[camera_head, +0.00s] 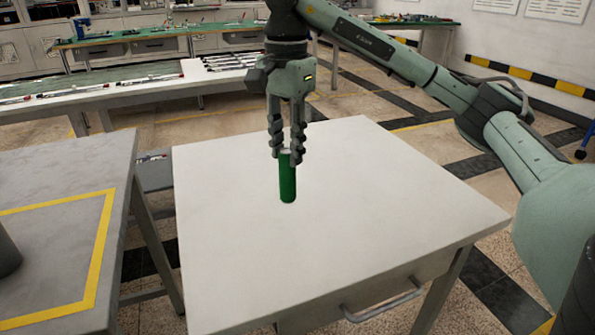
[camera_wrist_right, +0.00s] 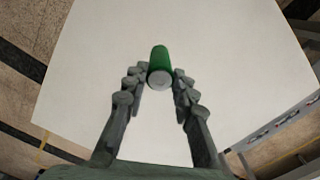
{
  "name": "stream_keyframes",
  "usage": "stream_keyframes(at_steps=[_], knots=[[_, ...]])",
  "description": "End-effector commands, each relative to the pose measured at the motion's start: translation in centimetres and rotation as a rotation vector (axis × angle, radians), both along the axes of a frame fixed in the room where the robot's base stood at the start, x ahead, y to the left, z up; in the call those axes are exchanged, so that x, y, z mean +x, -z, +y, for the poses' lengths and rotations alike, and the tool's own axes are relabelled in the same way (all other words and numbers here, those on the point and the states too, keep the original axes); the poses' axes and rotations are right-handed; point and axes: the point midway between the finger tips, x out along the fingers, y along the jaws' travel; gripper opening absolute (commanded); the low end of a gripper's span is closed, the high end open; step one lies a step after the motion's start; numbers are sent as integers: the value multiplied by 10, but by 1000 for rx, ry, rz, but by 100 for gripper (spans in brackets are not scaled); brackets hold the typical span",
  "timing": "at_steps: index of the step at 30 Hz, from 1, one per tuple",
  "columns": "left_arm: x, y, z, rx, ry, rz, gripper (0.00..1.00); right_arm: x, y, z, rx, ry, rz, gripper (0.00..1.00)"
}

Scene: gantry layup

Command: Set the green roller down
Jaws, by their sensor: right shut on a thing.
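The green roller (camera_head: 288,180) is a short green cylinder with a pale end cap, held upright by its top end. My right gripper (camera_head: 288,152) is shut on it over the white table (camera_head: 390,190). In the right wrist view the roller (camera_wrist_right: 160,62) sits between the fingertips of my right gripper (camera_wrist_right: 160,78), with its grey end facing the camera. I cannot tell whether the roller's lower end touches the tabletop or hangs just above it. My left gripper is not in view.
The white table is otherwise bare, with a drawer handle (camera_head: 383,307) at its front. A grey table with a yellow taped outline (camera_head: 100,245) stands at the left, a gap between them. A bench with long parts (camera_head: 130,88) stands behind.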

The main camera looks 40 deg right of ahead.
Motion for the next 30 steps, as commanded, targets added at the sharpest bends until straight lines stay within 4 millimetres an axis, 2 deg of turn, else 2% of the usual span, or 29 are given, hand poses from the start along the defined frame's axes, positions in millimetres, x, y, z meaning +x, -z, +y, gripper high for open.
stream_keyframes(at_steps=[3,6,10,16,27,28,30], knots=[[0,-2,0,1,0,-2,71,-1,9,-16,0,1,0,0],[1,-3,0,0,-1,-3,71,-2,12,-20,0,0,-1,0],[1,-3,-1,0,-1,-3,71,-2,23,-21,0,-1,0,0],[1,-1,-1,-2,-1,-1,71,-2,50,-21,0,0,1,0],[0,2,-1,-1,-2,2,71,-2,55,-20,0,0,-2,0],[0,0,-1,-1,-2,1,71,-2,54,-20,0,0,-1,30],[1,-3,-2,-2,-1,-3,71,-2,54,-20,1,0,-1,39]])
